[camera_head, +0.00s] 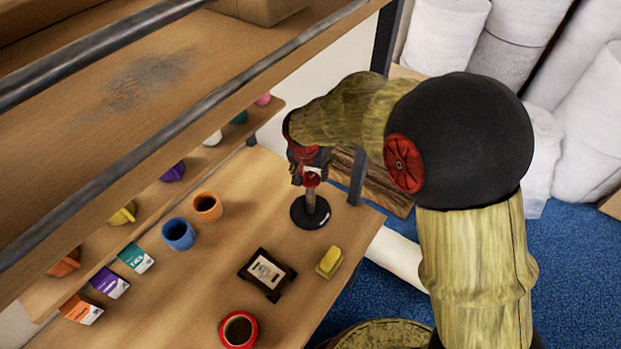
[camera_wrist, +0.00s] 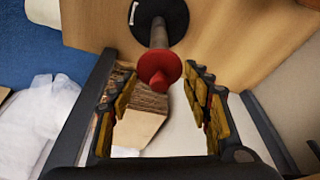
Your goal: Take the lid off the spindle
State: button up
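The spindle (camera_head: 310,208) stands upright on the bench, a grey post on a round black base. It also shows in the wrist view (camera_wrist: 158,32). A red lid (camera_wrist: 162,72), round with a knob, sits at the post's top end, facing the wrist camera. In the head view the lid (camera_head: 312,179) is partly hidden by my gripper (camera_head: 310,170). In the wrist view my gripper (camera_wrist: 160,88) is open, its yellow-padded fingers on either side of the lid near their tips. Gaps show on both sides of the lid, so the fingers do not appear to touch it.
An orange cup (camera_head: 207,207), a blue cup (camera_head: 178,234), a framed dark tray (camera_head: 267,273), a yellow block (camera_head: 329,262) and a red-rimmed round container (camera_head: 238,330) stand on the bench (camera_head: 205,285). A shelf with a metal rail (camera_head: 190,115) overhangs at left.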

jog(key=c, duration=0.5)
jog(key=shift+r, duration=0.1)
jog(key=shift+c, duration=0.2)
